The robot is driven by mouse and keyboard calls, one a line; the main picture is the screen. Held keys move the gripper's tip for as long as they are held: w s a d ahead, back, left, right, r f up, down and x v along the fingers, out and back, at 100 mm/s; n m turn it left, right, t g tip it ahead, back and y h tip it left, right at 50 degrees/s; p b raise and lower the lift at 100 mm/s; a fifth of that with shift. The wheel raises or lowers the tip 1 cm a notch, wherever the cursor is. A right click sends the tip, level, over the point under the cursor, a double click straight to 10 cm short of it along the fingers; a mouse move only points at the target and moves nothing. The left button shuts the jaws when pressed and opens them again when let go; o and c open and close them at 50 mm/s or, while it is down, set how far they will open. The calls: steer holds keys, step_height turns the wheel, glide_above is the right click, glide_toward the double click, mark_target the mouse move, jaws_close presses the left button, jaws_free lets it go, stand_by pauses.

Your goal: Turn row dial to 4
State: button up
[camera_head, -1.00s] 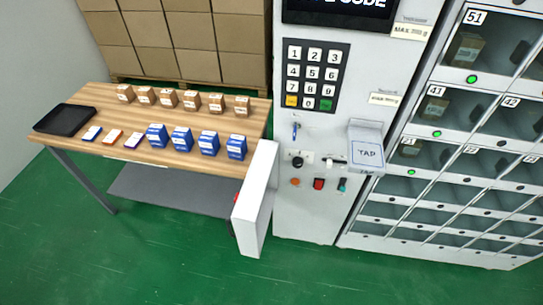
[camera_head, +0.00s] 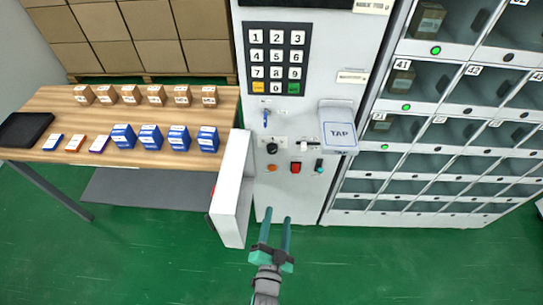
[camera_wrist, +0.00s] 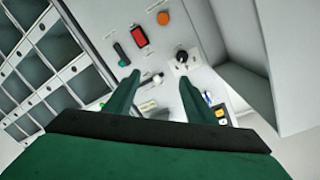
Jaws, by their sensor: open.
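A small black round dial (camera_head: 272,148) sits on the white machine's front panel, below the keypad. In the wrist view the dial (camera_wrist: 182,57) shows on a pale plate, above the tip of the right finger. Its label and pointer are too small to read. A small white-plated lever (camera_head: 308,143) sits to its right; in the wrist view the lever (camera_wrist: 150,80) lies between the fingers. My gripper (camera_head: 277,213) is open and empty, in front of and below the panel. In the wrist view both fingers of my gripper (camera_wrist: 160,79) point toward the panel.
An orange button (camera_head: 271,167), a red switch (camera_head: 296,167) and a green-black switch (camera_head: 319,166) sit below the dial. A TAP reader (camera_head: 338,133) juts out at right. A white panel (camera_head: 233,190) stands out at left. A table (camera_head: 75,102) holds boxes.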

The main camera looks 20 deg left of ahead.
steer(key=m+y, duration=0.1)
steer(key=y, duration=0.1)
glide_toward(272, 152)
steer(key=x, duration=0.8)
steer(key=shift+w, duration=0.1)
steer(key=c, duration=1)
steer(key=shift+c, duration=0.2)
